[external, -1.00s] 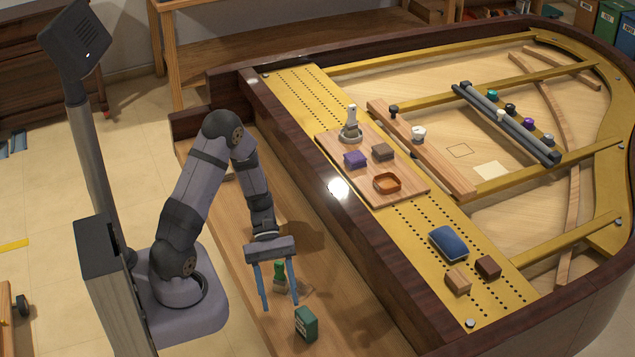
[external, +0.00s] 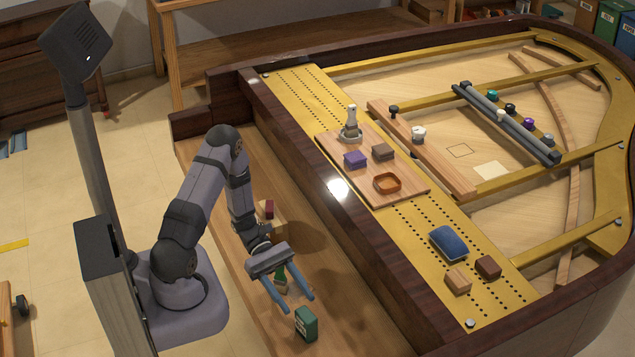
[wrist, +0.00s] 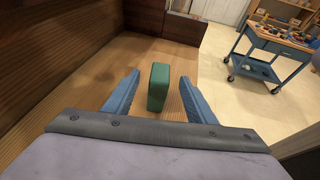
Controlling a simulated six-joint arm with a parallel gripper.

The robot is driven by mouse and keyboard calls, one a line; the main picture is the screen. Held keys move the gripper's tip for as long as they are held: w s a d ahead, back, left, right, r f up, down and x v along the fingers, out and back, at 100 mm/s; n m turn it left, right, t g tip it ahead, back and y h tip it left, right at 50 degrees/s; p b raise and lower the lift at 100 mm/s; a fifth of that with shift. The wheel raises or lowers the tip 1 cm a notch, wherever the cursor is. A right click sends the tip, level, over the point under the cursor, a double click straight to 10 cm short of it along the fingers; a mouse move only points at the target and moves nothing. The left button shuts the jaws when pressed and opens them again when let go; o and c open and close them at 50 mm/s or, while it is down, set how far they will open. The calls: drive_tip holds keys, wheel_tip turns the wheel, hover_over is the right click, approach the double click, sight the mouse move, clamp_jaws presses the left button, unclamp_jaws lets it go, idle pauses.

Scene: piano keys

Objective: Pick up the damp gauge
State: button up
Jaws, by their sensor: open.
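A dark green box with a pale marking (external: 306,323) stands upright on the wooden ledge; it looks like the damp gauge, though its label is unreadable. It also shows in the wrist view (wrist: 158,87), framed between the blue fingers. My gripper (external: 289,303) is open and empty, its fingertips just short of the box in the external view. I cannot tell their exact gap. A small green-topped object (external: 280,274) shows between the fingers in the external view. It does not show in the wrist view.
A dark red block (external: 267,208) lies on the ledge (external: 352,318) behind my wrist. The raised dark wooden piano rim (external: 372,256) runs along the right. A blue cushion-like item (external: 449,242) and two small blocks lie beyond it. The ledge right of the box is clear.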

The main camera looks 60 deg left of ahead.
sight(304, 312)
drive_tip(key=shift+p+x, duration=0.65)
drive_tip(key=shift+x, duration=2.4)
drive_tip(key=c, duration=1.2)
